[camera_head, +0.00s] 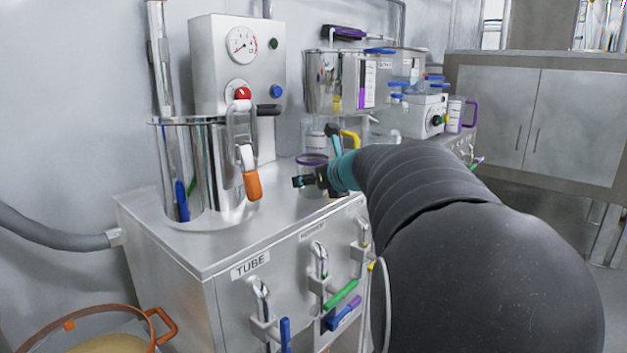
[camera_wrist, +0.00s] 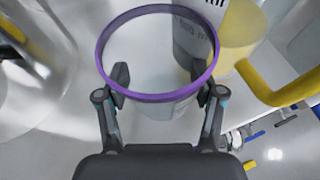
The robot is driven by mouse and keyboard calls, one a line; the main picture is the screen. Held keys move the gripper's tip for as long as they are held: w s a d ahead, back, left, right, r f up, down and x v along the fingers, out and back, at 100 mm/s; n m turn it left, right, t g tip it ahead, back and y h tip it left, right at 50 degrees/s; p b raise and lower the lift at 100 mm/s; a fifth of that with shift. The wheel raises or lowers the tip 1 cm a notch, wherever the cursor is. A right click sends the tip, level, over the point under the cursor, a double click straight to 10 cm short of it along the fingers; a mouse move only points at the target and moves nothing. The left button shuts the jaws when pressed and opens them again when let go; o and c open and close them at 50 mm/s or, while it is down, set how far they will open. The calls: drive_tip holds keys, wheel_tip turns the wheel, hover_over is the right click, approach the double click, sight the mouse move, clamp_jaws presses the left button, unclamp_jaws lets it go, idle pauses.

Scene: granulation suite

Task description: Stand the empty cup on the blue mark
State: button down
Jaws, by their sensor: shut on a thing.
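The empty cup is clear with a purple rim (camera_wrist: 158,97), and I look down into it in the wrist view. It also shows in the head view as a purple-rimmed cup (camera_head: 312,160) over the steel bench top. My gripper (camera_wrist: 163,86) has a finger on either side of the cup, just below the rim, and is shut on it. In the head view my gripper (camera_head: 316,180) is at the cup's near side. The cup looks upright; I cannot tell whether its base touches the bench. I see no blue mark in either view.
A yellow-handled jug (camera_wrist: 238,36) with yellowish contents stands close behind the cup. A steel vessel (camera_head: 205,165) with an orange-tipped lever (camera_head: 252,184) stands left on the bench (camera_head: 190,256). Coloured valve handles line the bench front. An orange-rimmed container (camera_head: 92,313) is at lower left.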

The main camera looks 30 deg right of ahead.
drive_tip(key=shift+c, duration=0.7)
unclamp_jaws()
drive_tip(key=shift+f, duration=0.1)
